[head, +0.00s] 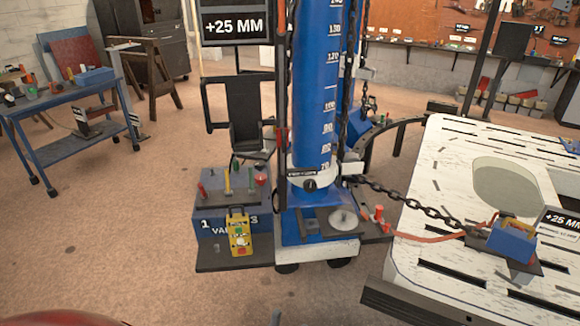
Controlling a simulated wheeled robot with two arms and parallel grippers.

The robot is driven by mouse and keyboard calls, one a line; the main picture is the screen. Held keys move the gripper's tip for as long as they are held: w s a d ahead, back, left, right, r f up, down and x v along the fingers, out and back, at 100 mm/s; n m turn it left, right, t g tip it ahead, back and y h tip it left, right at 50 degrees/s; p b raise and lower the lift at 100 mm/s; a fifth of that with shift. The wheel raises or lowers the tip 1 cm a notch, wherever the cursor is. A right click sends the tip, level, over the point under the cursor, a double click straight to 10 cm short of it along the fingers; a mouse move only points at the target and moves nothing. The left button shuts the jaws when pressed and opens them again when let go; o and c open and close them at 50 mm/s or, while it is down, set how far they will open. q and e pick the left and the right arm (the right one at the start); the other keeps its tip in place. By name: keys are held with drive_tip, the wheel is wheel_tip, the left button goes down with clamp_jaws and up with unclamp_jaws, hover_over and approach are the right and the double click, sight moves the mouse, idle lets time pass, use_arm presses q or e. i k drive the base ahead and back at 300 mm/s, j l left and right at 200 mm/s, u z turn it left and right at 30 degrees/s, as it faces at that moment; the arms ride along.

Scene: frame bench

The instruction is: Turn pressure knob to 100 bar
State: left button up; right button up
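A blue upright column (317,80) with a white number scale stands in the middle of the head view. A small round black knob (310,184) sits low on its front, just under a dark label (302,173) too small to read. I cannot tell whether this is the pressure knob or what setting it shows. A pale round disc (343,218) lies on the column's base, to the right below the knob. Neither of my grippers is in view.
Left of the base, a blue box (212,222) carries coloured levers, with a yellow handheld unit (238,232) at its front. A chain (415,205) runs right to a slotted white bench (440,165). A blue cart (75,152) stands left. Floor in front is mostly clear.

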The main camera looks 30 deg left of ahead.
sight(259, 165)
drive_tip(key=u, duration=1.1)
drive_tip(key=i+j+u, duration=0.2)
drive_tip(key=i+u, duration=0.2)
drive_tip(key=i, duration=0.15)
drive_tip(key=i+u, duration=0.4)
drive_tip(key=i, duration=0.15)
drive_tip(key=i+l+u, duration=0.1)
drive_tip(key=i+u, duration=0.3)
drive_tip(key=i, duration=0.2)
drive_tip(key=i+u, duration=0.35)
drive_tip(key=i, duration=0.7)
drive_tip(key=i+l+z, duration=0.1)
drive_tip(key=i+z, duration=0.65)
drive_tip(key=i+j+z, duration=0.1)
drive_tip(key=i+z, duration=0.5)
drive_tip(key=z, duration=0.25)
drive_tip(key=i+z, duration=0.2)
drive_tip(key=z, duration=0.2)
drive_tip(key=i+z, duration=0.2)
drive_tip(key=z, duration=0.25)
drive_tip(key=i+j+z, duration=0.15)
drive_tip(key=z, duration=0.75)
